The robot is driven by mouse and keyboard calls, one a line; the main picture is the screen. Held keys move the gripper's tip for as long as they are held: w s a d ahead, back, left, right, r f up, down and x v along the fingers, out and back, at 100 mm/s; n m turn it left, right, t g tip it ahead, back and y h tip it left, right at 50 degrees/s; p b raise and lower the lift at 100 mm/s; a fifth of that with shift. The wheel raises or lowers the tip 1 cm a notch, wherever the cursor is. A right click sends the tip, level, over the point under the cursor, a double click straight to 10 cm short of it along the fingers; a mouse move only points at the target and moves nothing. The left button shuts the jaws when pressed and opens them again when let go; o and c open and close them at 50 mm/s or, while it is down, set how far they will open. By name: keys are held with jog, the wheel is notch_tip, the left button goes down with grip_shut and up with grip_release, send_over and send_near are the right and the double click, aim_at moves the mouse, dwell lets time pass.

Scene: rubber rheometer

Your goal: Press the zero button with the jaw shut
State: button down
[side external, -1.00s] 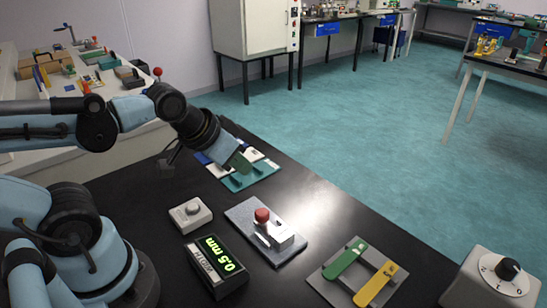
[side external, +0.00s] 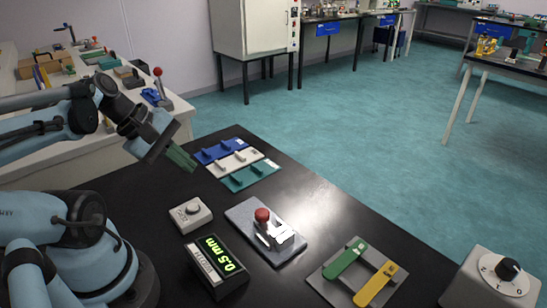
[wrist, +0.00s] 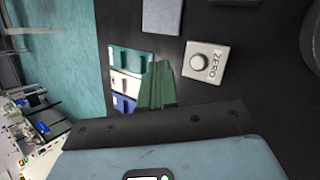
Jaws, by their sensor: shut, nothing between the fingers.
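The zero button is a round grey knob on a small white box (side external: 190,214), on the black table behind the display. In the wrist view the box (wrist: 203,62) bears the word ZERO, to the right of my fingers. My gripper (side external: 190,163) has green fingers, shut and empty. In the wrist view my gripper (wrist: 158,72) points toward the table between the box and the coloured trays.
A display reading 0.5 mm (side external: 220,262) stands in front of the box. A grey plate (side external: 266,230) with a red knob lies to its right. Blue, white and teal trays (side external: 250,178) lie behind. A frame with green and yellow levers (side external: 348,275) and a dial box (side external: 492,278) are farther right.

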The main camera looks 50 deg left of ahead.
aim_at(190, 207)
jog(key=shift+s+a+r+n+t, duration=0.15)
jog(key=shift+s+n, duration=0.05)
jog(key=shift+n, duration=0.35)
jog(key=shift+s+a+r+n+t, duration=0.1)
jog(key=shift+s+n+t, duration=0.05)
jog(key=shift+n, duration=0.4)
jog(key=shift+f, duration=0.1)
jog(key=shift+f, duration=4.3)
jog(key=shift+f, duration=0.15)
jog(key=shift+f, duration=0.3)
jog(key=shift+f, duration=0.4)
jog(key=shift+r, duration=0.85)
jog(key=shift+r, duration=0.1)
